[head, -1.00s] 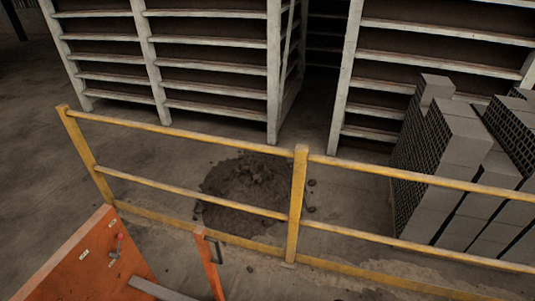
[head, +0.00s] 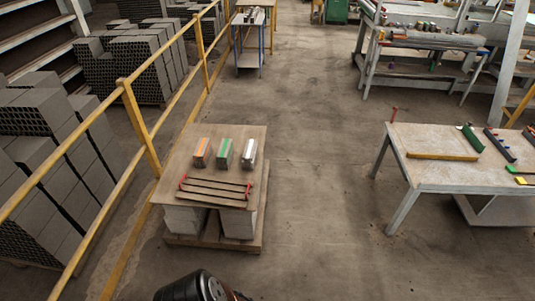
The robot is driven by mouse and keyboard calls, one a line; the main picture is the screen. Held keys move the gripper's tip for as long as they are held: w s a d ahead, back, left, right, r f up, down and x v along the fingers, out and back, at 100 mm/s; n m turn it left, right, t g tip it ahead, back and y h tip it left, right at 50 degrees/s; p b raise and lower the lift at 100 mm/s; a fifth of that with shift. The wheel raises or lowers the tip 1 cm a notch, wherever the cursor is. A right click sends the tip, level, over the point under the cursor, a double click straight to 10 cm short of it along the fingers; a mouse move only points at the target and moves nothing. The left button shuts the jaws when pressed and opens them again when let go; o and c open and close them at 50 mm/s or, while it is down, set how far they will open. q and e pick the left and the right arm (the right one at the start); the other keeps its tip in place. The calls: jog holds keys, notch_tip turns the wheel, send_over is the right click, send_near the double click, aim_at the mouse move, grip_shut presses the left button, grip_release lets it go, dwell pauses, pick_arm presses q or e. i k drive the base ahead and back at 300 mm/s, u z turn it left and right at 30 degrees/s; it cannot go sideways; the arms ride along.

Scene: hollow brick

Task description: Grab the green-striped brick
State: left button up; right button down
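The green-striped brick (head: 224,153) stands on a low wooden-topped stand (head: 176,155) left of the middle in the head view. It is the middle one of three striped bricks in a row. An orange-striped brick (head: 201,152) stands to its left and a pale, whitish-striped brick (head: 248,154) to its right, with small gaps between them. Neither of my grippers is in view, so their state does not show.
A rack of dark bars with red ends (head: 216,190) lies in front of the bricks. A yellow railing (head: 140,125) runs along the left, with stacked grey bricks (head: 60,150) behind it. A worktable (head: 430,170) stands at right. The floor between is clear.

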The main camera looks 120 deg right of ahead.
aim_at(224, 155)
jog(key=z, duration=3.15)
jog(key=i, duration=1.4)
jog(key=u, duration=0.4)
